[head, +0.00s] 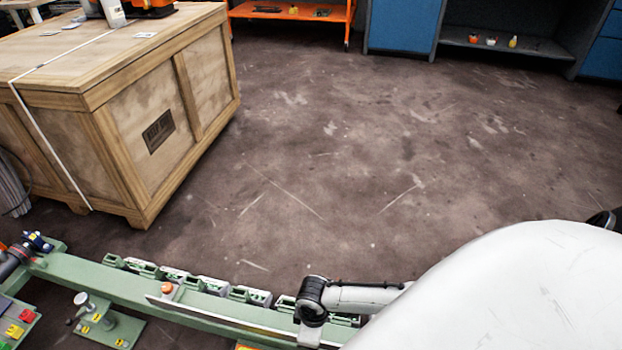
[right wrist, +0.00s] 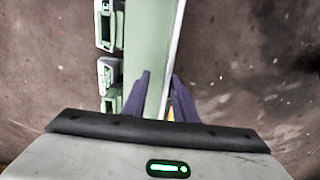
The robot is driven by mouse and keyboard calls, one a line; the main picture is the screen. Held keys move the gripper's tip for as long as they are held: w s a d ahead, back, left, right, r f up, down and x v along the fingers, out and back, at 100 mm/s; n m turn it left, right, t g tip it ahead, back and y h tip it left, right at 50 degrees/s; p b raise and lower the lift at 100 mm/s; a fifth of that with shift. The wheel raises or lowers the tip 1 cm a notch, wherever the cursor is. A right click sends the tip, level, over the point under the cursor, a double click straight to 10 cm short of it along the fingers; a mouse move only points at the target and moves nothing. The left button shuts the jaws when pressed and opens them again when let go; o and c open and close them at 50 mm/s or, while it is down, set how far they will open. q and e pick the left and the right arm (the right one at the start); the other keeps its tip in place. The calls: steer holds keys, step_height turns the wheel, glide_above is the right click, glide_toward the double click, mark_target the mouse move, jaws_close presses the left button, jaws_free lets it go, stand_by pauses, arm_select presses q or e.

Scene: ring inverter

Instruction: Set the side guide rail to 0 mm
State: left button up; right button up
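The side guide rail (head: 230,322) appears to be the thin metal strip along the green machine beam (head: 130,287) in the head view. An orange knob (head: 167,288) stands near its left end. Any scale or millimetre reading is too small to tell. My right arm reaches over the beam's right part; its fingertips are hidden in the head view. In the right wrist view, my right gripper (right wrist: 161,76) has its two dark fingers apart over the green beam and its pale edge strip (right wrist: 174,45). A bit of orange shows between the fingers. My left gripper is out of view.
Several green and white modules (head: 250,295) line the beam's far side. A post on a green plate (head: 115,328) and coloured buttons (head: 15,330) are at lower left. A large wooden crate (head: 205,95) stands at upper left. The floor (head: 370,160) beyond is clear.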

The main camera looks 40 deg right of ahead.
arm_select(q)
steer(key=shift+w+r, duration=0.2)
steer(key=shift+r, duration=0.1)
arm_select(e)
steer(key=shift+a+r, duration=0.1)
steer(key=shift+a, duration=0.1)
steer(key=shift+r+p, duration=0.3)
steer(key=shift+r, duration=0.05)
arm_select(q)
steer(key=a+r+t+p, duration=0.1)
steer(key=p, duration=0.1)
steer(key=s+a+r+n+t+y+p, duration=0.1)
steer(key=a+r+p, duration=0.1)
steer(key=p, duration=0.1)
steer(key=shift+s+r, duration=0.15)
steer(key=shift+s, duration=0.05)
arm_select(e)
step_height(320, 180, up, 9)
steer(key=shift+r, duration=0.2)
